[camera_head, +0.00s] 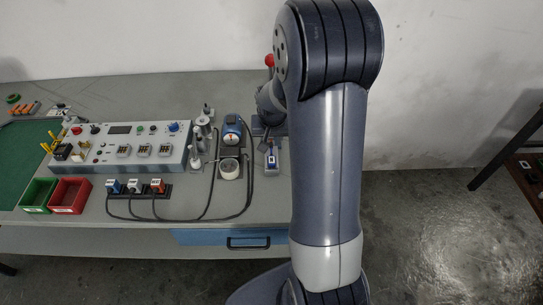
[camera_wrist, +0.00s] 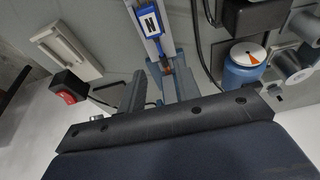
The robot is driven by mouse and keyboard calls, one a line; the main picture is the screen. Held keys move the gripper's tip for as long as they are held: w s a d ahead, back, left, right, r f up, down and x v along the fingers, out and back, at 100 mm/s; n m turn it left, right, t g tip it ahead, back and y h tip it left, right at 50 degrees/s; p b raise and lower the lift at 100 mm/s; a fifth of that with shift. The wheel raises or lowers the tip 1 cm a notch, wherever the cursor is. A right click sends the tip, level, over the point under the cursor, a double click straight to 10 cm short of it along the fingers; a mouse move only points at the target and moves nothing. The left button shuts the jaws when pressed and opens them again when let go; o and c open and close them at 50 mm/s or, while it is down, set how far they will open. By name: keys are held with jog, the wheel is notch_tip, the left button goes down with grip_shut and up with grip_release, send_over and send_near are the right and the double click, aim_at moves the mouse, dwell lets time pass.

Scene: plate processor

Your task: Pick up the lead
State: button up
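A blue piece with a white label marked "N" (camera_wrist: 150,22) lies on a pale holder at the top middle of the wrist view. A small copper-orange part shows just below it. A small blue-and-white piece, probably the same one, shows in the head view (camera_head: 271,160) on the bench beside my arm. My gripper (camera_wrist: 160,90) points toward it, its two grey fingers apart with a gap between them. Nothing is clearly held. Three labelled plugs (camera_head: 134,187) with black cables stand at the bench front. I cannot tell which piece is the lead.
A grey control panel (camera_head: 112,165) stands on the bench, with a green bin (camera_head: 38,194) and a red bin (camera_head: 70,195) in front. A blue round device (camera_wrist: 243,68) and black cables lie close to my gripper's right. A red switch (camera_wrist: 68,93) is at left.

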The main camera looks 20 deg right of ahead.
aim_at(271, 150)
jog(key=shift+s+a+p+x, duration=0.1)
jog(key=shift+p+x, duration=0.2)
jog(key=shift+x, duration=1.05)
jog(key=shift+s+a+p+x, duration=0.15)
jog(key=shift+p+x, duration=0.15)
jog(key=shift+x, duration=1.05)
grip_shut()
